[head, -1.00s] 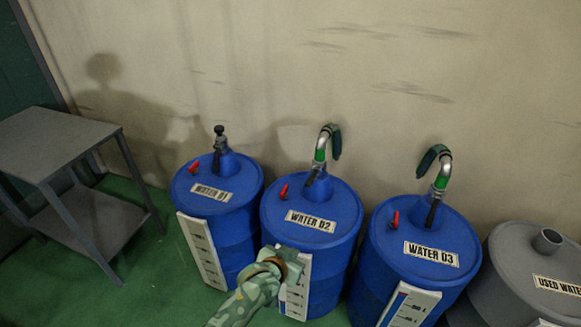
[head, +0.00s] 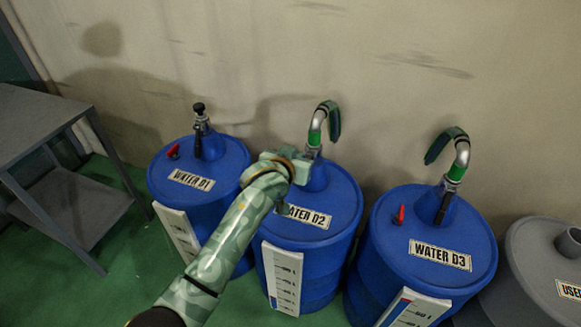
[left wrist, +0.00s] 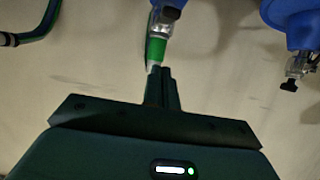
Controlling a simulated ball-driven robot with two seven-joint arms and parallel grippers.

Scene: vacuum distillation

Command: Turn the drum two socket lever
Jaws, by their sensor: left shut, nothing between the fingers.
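The blue drum WATER D2 (head: 318,262) stands in the middle of the head view. Its top socket (head: 315,132) is a silver piece with a green band and a curved hose above. The green-banded socket also shows in the left wrist view (left wrist: 157,48). My left gripper (head: 300,160) is over the drum's top beside the socket's base. Its fingers are shut and empty, and in the left wrist view (left wrist: 161,75) the tips appear right at the green band; whether they touch is unclear. My arm hides drum two's socket lever in the head view. My right gripper is not in view.
Drum WATER D1 (head: 195,205) with a black-topped fitting (head: 200,118) stands left, and drum WATER D3 (head: 425,265) with a hose (head: 443,148) right. A grey drum (head: 540,280) is far right. A grey table (head: 40,130) stands left. The wall is close behind.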

